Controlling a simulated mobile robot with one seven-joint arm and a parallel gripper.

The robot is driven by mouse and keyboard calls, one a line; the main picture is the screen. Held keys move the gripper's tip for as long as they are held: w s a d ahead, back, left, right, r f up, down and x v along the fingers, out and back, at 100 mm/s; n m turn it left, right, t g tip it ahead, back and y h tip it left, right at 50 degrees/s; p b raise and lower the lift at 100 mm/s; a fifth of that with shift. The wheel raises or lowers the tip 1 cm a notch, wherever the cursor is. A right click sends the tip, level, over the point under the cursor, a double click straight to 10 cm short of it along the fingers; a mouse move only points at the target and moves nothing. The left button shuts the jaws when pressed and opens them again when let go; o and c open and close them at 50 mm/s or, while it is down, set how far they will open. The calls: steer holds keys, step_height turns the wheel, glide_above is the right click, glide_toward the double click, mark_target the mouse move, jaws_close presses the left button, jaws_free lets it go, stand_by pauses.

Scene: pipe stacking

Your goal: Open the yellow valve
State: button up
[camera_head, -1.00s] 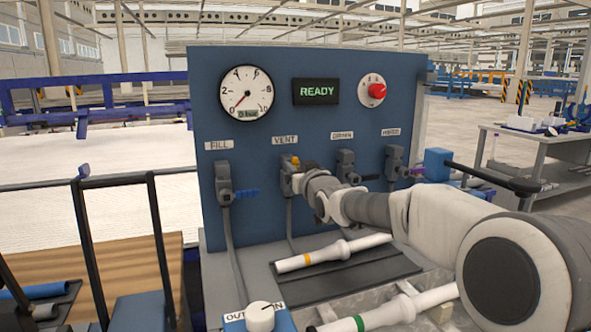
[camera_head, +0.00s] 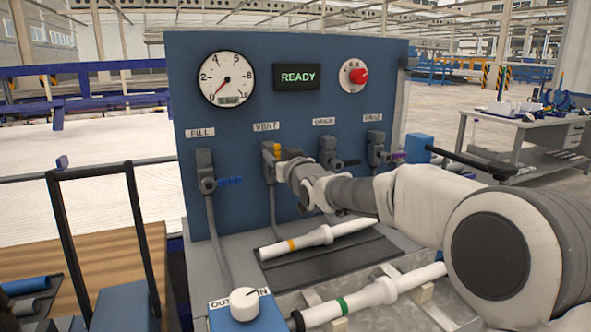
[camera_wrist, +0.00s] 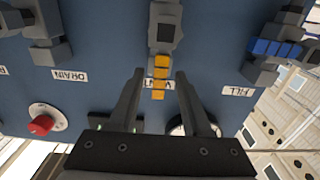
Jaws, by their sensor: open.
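The yellow valve handle (camera_head: 277,149) is under the VENT label on the blue panel, partly hidden by my gripper (camera_head: 284,170) in the head view. In the upside-down wrist view, the yellow handle (camera_wrist: 160,78) points from its grey valve body (camera_wrist: 165,28) toward the VENT label. My gripper (camera_wrist: 159,73) is open there, with one finger on each side of the handle. A gap shows between the handle and each finger. The handle stands upright along its pipe, unlike the sideways blue handle (camera_head: 230,181) of the FILL valve.
Black-handled DRAIN (camera_head: 347,163) and purple-handled (camera_head: 392,157) valves stand close to the right. A gauge (camera_head: 228,78), a READY display (camera_head: 297,77) and a red knob (camera_head: 357,75) are above. White pipe pieces (camera_head: 315,238) lie below.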

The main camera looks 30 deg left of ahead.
steer(key=p+v, duration=0.1)
steer(key=v, duration=1.5)
steer(key=shift+p, duration=0.4)
steer(key=shift+d, duration=0.1)
steer(key=shift+d, duration=0.1)
steer(key=s+d+f+m+h, duration=0.1)
steer(key=d+f+m+h, duration=0.3)
steer(key=d, duration=0.9)
steer(key=s+d+r+m+h, duration=0.1)
steer(key=d+h, duration=0.5)
steer(key=d, duration=0.6)
steer(key=s+d+f+m+g+h, duration=0.2)
steer(key=s+d+f+m+g, duration=0.1)
steer(key=s+d, duration=0.6)
steer(key=s+d+f+m+g+h, duration=0.2)
steer(key=s+d+f+m+g, duration=0.15)
steer(key=s+d, duration=0.6)
step_height(320, 180, up, 21)
steer(key=s+a+n+p, duration=0.1)
steer(key=a+p, duration=0.1)
steer(key=p, duration=1.9)
steer(key=shift+s+t+p, duration=0.3)
steer(key=shift+s+t, duration=0.05)
